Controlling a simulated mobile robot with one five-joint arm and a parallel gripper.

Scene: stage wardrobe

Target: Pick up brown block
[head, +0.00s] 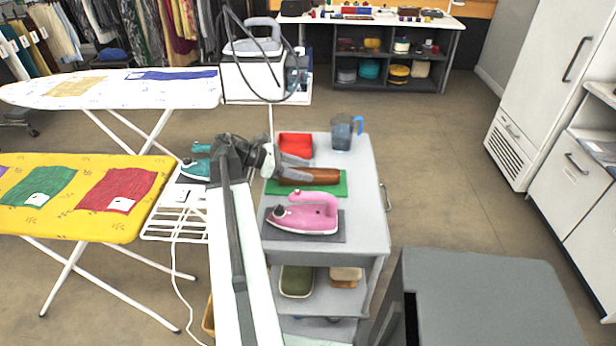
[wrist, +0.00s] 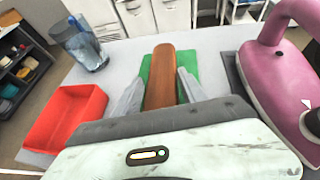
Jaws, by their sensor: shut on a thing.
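The brown block (head: 312,175) is a long, rounded piece lying over a green mat (head: 338,188) on the top of a grey cart. In the wrist view the brown block (wrist: 165,77) runs away from me between the two grey fingers, with the green mat (wrist: 147,69) below it. My gripper (head: 296,168) comes in from the left in the head view and is shut on the block's near part. In the wrist view my gripper (wrist: 160,92) has one finger on each side of the block. I cannot tell whether the block touches the mat.
A pink iron (head: 310,214) stands on a dark pad on the near side of the block. A red tray (head: 296,144) and a clear jug with a blue handle (head: 342,132) stand on the far side. The cart top (head: 368,220) is bare along its right side.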

